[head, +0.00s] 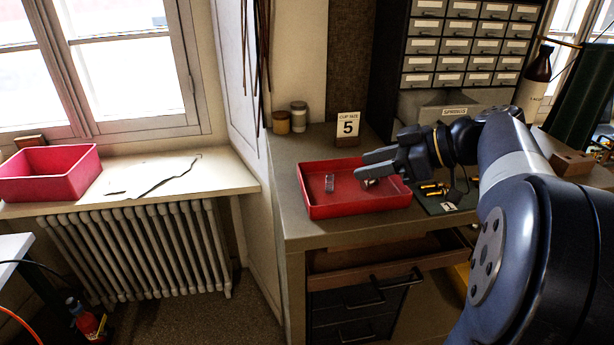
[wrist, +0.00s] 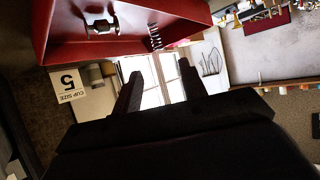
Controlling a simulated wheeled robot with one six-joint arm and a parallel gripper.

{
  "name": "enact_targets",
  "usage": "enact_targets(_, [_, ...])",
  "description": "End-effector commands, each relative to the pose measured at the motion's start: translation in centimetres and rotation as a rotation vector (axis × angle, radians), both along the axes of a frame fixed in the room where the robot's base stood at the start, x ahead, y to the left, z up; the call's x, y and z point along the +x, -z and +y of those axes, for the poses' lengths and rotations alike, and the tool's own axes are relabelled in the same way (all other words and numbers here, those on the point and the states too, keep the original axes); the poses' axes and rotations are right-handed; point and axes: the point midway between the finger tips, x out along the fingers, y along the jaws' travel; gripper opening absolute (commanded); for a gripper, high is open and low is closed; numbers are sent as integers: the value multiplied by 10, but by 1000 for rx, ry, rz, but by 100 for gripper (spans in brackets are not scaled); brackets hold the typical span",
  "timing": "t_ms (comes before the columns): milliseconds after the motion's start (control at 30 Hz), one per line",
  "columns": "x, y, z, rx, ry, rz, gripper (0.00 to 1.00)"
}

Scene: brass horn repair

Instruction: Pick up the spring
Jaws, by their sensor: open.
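The spring (head: 329,183) is a small grey metal coil in the left part of a shallow red tray (head: 307,202) on the bench. In the wrist view the coil (wrist: 155,37) shows near the tray's end, beyond and above my fingertips in the picture. My gripper (head: 361,166) is open, with nothing between its fingers, over the back right part of the tray, to the right of the spring and apart from it. In the wrist view both dark fingers (wrist: 158,74) are spread.
A shiny metal part (wrist: 101,25) also lies in the tray, near my gripper. A "CUP SIZE 5" card (head: 347,126) and two jars (head: 290,119) stand behind. A dark mat (head: 434,207) with brass pieces lies right. A drawer (head: 380,256) below is pulled out.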

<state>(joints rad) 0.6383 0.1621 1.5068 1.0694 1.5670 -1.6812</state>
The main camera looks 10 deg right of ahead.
Motion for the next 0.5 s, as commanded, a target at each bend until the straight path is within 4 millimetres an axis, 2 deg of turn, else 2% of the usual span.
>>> enact_targets(200, [17, 15, 26, 2, -3, 2, 40])
enact_targets(500, [30, 28, 46, 1, -3, 5, 40])
